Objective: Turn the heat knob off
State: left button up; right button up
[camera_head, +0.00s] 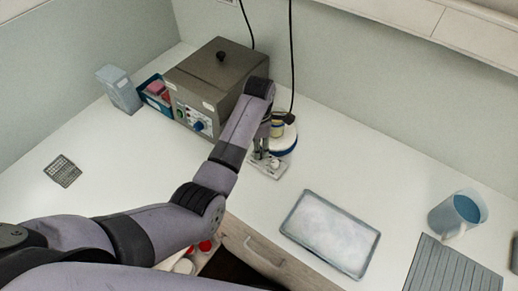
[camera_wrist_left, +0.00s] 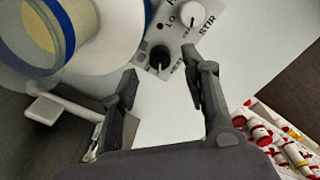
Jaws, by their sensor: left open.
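The stirrer's control panel (camera_wrist_left: 183,38) shows in the left wrist view, with a black knob (camera_wrist_left: 159,58) and a white knob (camera_wrist_left: 192,13) beside the printed word STIR. The small lettering by the black knob is hard to read; it appears to be the heat knob. My left gripper (camera_wrist_left: 161,68) is open and empty, its fingertips on either side of the black knob. I cannot tell whether they touch it. In the head view my left gripper (camera_head: 266,152) is over the panel (camera_head: 269,168) and hides most of it. My right gripper is out of view.
A round blue-rimmed white vessel (camera_head: 284,140) stands on the stirrer, close to my gripper. A grey metal box (camera_head: 217,75) with a blue knob is behind left. A shallow tray (camera_head: 330,232) and a blue jug (camera_head: 458,212) are right. An open drawer holds red-capped bottles (camera_wrist_left: 275,130).

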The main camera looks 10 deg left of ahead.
pick_arm(q)
notch_tip(320, 180, up, 9)
jog(key=shift+f, duration=0.2)
dwell(0.5)
